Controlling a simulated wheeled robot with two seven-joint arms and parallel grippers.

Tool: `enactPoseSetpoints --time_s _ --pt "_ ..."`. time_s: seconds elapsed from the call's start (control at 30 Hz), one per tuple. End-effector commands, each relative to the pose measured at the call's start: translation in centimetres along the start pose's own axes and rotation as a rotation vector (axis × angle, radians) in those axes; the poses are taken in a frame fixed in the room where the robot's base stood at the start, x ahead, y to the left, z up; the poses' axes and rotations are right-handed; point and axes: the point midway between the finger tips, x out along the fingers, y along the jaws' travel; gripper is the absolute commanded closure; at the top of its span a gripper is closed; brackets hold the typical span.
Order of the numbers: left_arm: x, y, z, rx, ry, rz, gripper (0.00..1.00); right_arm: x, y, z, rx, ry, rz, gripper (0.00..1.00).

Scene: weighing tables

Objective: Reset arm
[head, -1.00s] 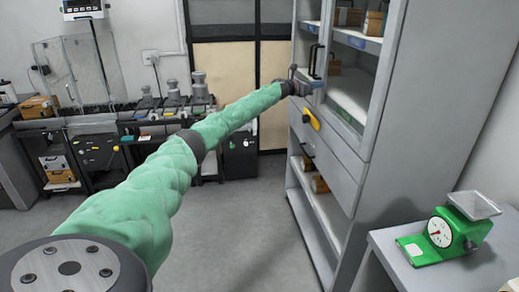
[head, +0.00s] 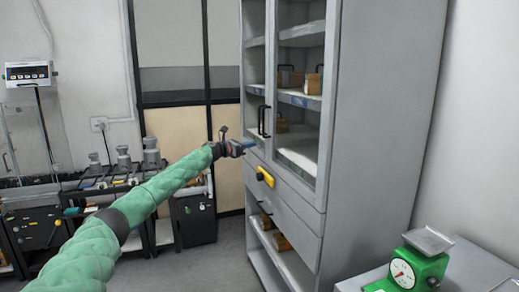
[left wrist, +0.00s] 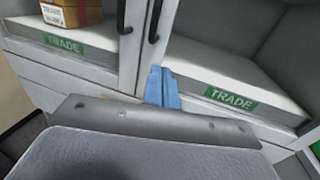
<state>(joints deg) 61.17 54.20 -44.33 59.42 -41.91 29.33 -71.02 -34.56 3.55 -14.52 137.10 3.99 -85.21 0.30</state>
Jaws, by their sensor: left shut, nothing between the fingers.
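My left gripper (head: 247,147) is at the end of the green-sleeved arm, in front of the tall grey cabinet (head: 375,130). It is just left of and below the black door handles (head: 263,122). In the left wrist view its blue fingers (left wrist: 162,88) are together with nothing between them. Behind them are the cabinet doors and white shelf edges with green TRADE labels (left wrist: 231,98). I cannot tell whether the fingers touch the cabinet. My right gripper is not in view.
A yellow drawer handle (head: 265,177) is below the glass doors. Boxes (head: 291,79) stand on the shelves. A green scale (head: 416,265) stands on a table (head: 460,272) at the lower right. A bench with weights (head: 122,158) is at the left.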

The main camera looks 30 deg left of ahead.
Motion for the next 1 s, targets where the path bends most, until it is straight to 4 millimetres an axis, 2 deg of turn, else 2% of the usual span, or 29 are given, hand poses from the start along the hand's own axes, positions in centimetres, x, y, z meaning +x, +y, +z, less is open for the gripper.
enactPoseSetpoints --time_s 0.1,0.3,0.63,0.8,1.0 --pt "-2.2 0.6 -0.3 0.002 0.001 0.001 1.0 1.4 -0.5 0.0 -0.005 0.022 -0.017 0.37" --pt "-4.5 1.2 -0.2 0.001 0.001 0.001 1.0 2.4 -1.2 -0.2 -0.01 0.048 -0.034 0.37" --pt "-5.2 1.3 -0.1 -0.001 0.001 0.001 1.0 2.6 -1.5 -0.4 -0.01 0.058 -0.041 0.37" --pt "-5.2 1.4 -0.1 -0.057 0.0 0.006 1.0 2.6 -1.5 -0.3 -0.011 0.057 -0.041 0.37" --pt "-5.4 4.0 1.0 -0.215 -0.073 0.138 1.0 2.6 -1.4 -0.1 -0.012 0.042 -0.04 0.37"
